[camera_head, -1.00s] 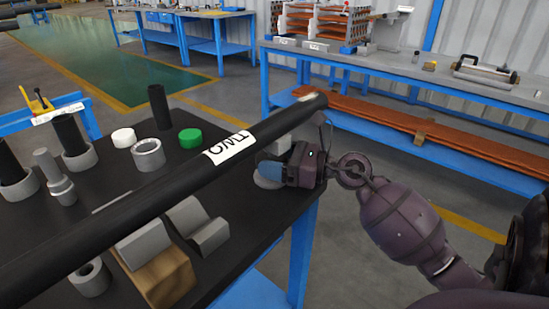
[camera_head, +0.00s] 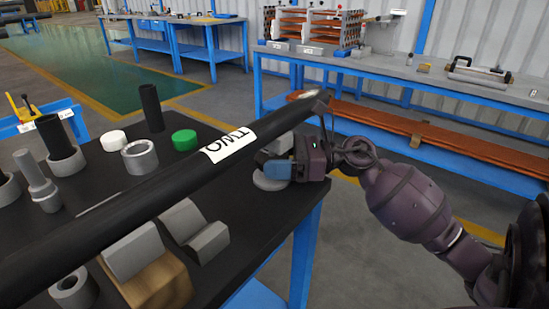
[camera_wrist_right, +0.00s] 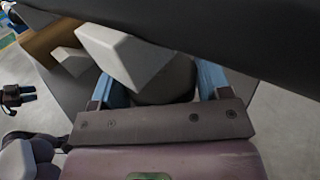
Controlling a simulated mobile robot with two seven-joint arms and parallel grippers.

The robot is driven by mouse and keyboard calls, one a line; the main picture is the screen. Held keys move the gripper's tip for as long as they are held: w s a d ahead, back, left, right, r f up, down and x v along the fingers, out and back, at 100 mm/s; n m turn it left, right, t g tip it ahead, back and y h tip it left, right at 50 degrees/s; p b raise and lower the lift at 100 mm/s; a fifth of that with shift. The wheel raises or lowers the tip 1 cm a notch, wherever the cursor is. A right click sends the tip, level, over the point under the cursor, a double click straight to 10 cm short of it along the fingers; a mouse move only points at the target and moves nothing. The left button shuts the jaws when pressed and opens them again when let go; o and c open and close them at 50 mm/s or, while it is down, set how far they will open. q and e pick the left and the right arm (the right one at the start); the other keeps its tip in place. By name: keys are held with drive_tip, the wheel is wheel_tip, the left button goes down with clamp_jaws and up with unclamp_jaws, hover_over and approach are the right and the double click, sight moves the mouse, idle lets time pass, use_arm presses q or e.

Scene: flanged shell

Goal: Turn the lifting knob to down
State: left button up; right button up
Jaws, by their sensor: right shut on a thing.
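My right gripper (camera_head: 274,169) is at the table's right edge, just under the far end of the black pipe (camera_head: 165,185). Its blue fingers are shut on a grey part, which I take to be the lifting knob (camera_wrist_right: 160,88). In the right wrist view the blue fingers stand on either side of this part. A round grey base (camera_head: 268,183) shows below the fingers. The fingers hide most of the knob in the head view, so its turn position cannot be read. A dark shape at the left edge of the wrist view may be my left gripper (camera_wrist_right: 18,95); its jaws are unclear.
The pipe, with a white label (camera_head: 229,144), runs diagonally close above the gripper. Grey V-shaped blocks (camera_head: 195,232) and a wooden block (camera_head: 158,283) lie below it. A green cap (camera_head: 185,139) and grey rings stand beyond. A blue-framed bench (camera_head: 400,70) stands behind.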

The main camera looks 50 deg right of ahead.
drive_tip(key=o, duration=0.9)
drive_tip(key=p+v, duration=0.1)
drive_tip(key=v, duration=0.9)
drive_tip(key=shift+r, duration=0.1)
drive_tip(key=shift+s+d+p, duration=0.25)
drive_tip(key=shift+s+p, duration=0.05)
drive_tip(key=shift+s, duration=0.05)
